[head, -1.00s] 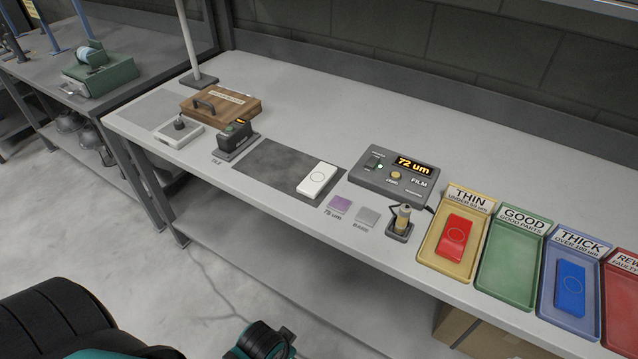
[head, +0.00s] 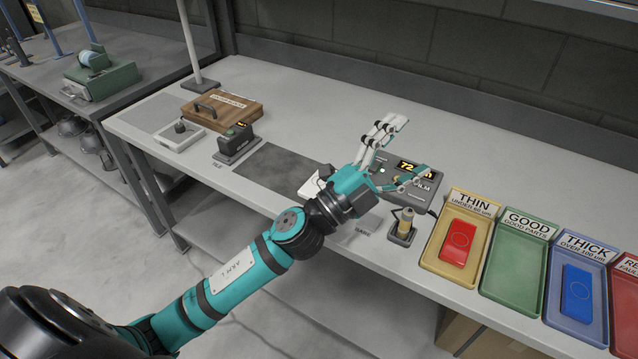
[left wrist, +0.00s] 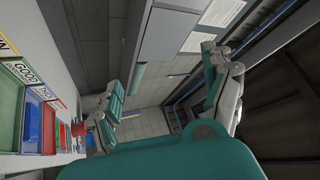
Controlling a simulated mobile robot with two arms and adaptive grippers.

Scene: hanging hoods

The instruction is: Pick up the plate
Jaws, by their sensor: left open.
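A white plate (head: 312,186) lies on the dark grey mat on the bench. My left gripper and wrist hide much of it in the head view. A red plate (head: 459,243) lies in the yellow THIN tray, and a blue plate (head: 576,293) lies in the blue THICK tray. My left gripper (head: 410,147) is open and empty, above the bench in front of the film gauge, with its fingers beyond the white plate to the right. The left wrist view shows its spread fingers (left wrist: 160,68) with nothing between them. My right gripper is not in view.
The film gauge (head: 425,190) is partly hidden behind my left gripper. A small probe in a stand (head: 404,226) is beside it. The green GOOD tray (head: 514,263) is empty. A wooden case (head: 221,107) and black meter (head: 236,142) stand left. The bench's back strip is clear.

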